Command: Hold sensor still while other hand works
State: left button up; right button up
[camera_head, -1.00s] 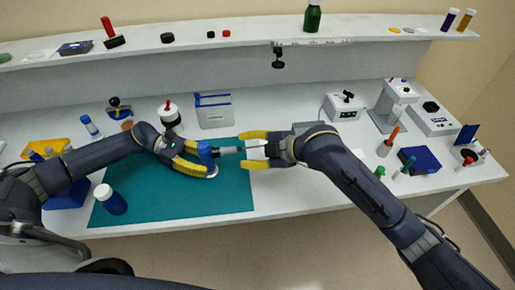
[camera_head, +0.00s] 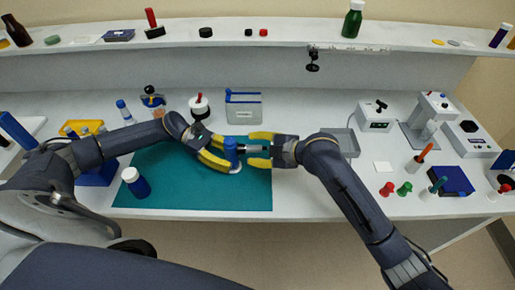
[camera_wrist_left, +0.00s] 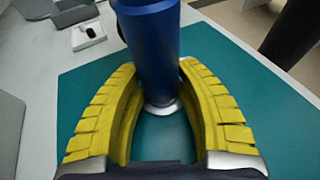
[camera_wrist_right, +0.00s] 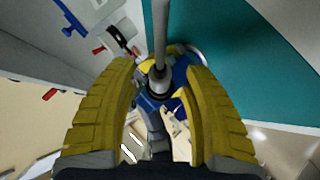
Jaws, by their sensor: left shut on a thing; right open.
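The sensor has a blue body (camera_head: 231,148) and a grey, rod-like end (camera_head: 253,149) that points right. My left gripper (camera_head: 226,153) is shut on the blue body above the teal mat (camera_head: 160,196). In the left wrist view the blue body (camera_wrist_left: 152,50) stands between the yellow fingers, with a silvery round end (camera_wrist_left: 162,108) below. My right gripper (camera_head: 259,149) is open, its fingers on either side of the grey end. In the right wrist view a grey rod (camera_wrist_right: 160,35) runs between the open fingers; I cannot tell whether they touch it.
A grey box (camera_head: 243,107) is behind the grippers. Red (camera_head: 386,188) and green (camera_head: 404,188) pieces and a blue box (camera_head: 452,180) are at right. The mat's front is clear.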

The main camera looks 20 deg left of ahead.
jog(key=shift+c, duration=0.3)
grip_shut()
dwell(0.3)
